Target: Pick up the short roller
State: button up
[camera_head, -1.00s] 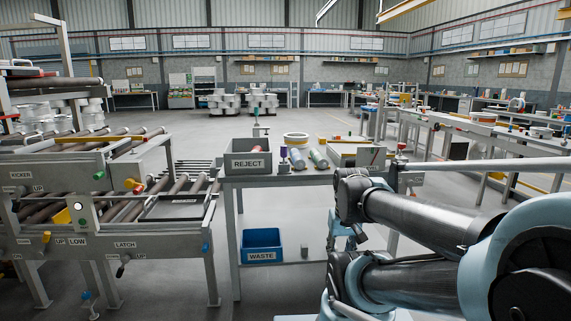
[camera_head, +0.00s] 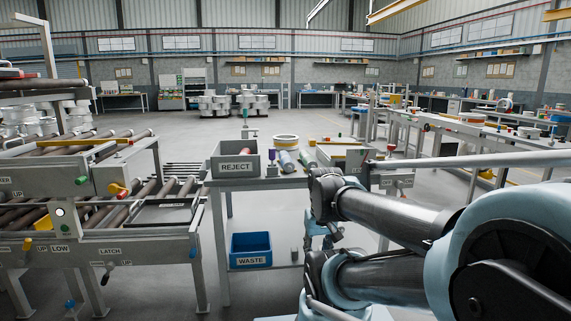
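Two rollers lie side by side on the grey worktable beyond my arm: a grey one with a purplish end (camera_head: 287,162) and a green one (camera_head: 307,160). A reddish roller (camera_head: 236,150) shows inside the grey REJECT bin (camera_head: 236,169). I cannot tell from here which is the short roller. My folded arm fills the lower right and partly covers the table's right side. Small dark parts by the arm's lower joint may be my gripper (camera_head: 333,233), apart from all rollers; its fingers are not clear.
A roller conveyor (camera_head: 150,212) with LATCH and KICKER labels stands at the left. A purple-topped post (camera_head: 271,160) and yellow-white ring (camera_head: 286,139) stand near the rollers. A blue WASTE bin (camera_head: 251,249) sits on the lower shelf. Open floor lies beyond the table.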

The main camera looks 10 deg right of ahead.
aim_at(288, 166)
jog(key=i, duration=0.9)
